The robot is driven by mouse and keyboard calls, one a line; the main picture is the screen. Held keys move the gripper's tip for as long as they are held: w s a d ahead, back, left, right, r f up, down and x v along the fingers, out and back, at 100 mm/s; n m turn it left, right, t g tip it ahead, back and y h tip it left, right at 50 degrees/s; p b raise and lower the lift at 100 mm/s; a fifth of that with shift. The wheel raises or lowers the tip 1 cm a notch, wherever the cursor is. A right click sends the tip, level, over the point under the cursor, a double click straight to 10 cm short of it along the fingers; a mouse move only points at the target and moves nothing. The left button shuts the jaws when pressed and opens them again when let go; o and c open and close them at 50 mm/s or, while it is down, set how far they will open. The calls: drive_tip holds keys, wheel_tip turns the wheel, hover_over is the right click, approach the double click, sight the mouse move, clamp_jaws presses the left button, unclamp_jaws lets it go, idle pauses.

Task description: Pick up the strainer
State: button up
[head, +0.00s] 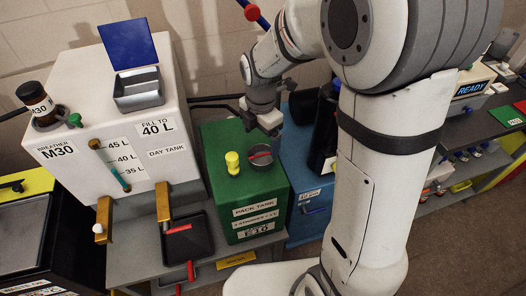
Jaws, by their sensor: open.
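No part in view is labelled as a strainer, and I cannot tell for certain which one it is. A grey square filler neck (139,91) with a blue lid (128,44) standing open is on top of the white day tank (160,151); its inside is hard to make out. A round dark fitting (262,157) with a red bar across it sits on top of the green pack tank (240,205). My gripper (262,122) is open, pointing down above the back of the green tank, right of the day tank. It appears to hold nothing.
A yellow knob (232,160) stands up from the green tank. A dark bottle (36,104) is on the day tank's left. Brass valves (164,202) project above a black tray (186,245). A blue tank (309,212) stands right of the green one. My arm hides part of the right side.

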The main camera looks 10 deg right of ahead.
sight(261, 158)
drive_tip(key=f, duration=0.2)
drive_tip(key=f+p, duration=0.1)
drive_tip(key=f, duration=0.4)
drive_tip(key=shift+s+f, duration=0.1)
drive_tip(key=shift+s, duration=0.2)
drive_tip(key=c, duration=1.1)
